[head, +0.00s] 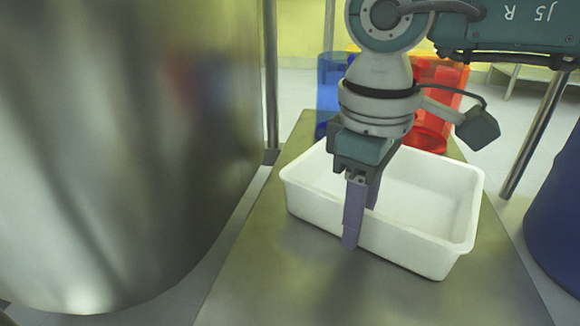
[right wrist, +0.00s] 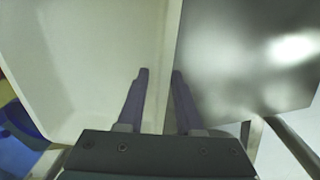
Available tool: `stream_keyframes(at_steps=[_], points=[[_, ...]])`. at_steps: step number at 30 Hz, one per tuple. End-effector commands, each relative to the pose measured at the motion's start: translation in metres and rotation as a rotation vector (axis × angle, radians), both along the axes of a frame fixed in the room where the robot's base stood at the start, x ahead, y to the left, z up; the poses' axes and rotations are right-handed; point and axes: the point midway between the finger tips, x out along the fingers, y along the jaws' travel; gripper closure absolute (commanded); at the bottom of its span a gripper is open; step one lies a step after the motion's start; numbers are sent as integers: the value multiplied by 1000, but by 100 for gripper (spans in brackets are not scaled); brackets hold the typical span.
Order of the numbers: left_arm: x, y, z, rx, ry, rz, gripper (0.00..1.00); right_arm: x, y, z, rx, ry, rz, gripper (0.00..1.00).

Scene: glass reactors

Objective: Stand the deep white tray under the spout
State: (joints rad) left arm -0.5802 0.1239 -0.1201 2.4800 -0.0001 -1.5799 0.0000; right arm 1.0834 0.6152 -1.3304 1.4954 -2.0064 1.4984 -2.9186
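The deep white tray (head: 432,246) rests upright on a steel table top, empty as far as I can see. My right gripper (head: 358,213) points down at the tray's near long wall. One finger is outside that wall and the other is on the inner side. In the right wrist view, the fingers (right wrist: 160,72) stand apart on either side of the tray's rim, with a gap on the inner side. The tray's pale inside (right wrist: 95,60) fills the left of that view. No spout shows, and my left gripper is out of view.
A large steel vessel (head: 120,150) fills the left, close beside the table (head: 270,270). A blue container (head: 329,85) and a red one (head: 440,85) stand behind the tray. A dark blue drum (head: 560,205) is at the right. Bare table lies in front of the tray.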

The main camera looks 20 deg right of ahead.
Motion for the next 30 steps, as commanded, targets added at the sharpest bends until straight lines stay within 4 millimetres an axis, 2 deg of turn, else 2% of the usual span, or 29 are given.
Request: stream_keyframes(at_steps=[5, 12, 18, 24, 30], points=[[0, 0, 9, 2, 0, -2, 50, 0, 0, 12, 0, -1, 0, 65], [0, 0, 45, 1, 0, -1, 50, -1, 2, 66, -1, -2, 0, 65], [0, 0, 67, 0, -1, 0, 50, -2, 4, 105, -1, 0, 1, 65], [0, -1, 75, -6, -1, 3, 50, -3, 4, 122, -1, 1, -1, 65], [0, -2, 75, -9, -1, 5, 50, -3, 4, 123, -2, 2, -1, 65]])
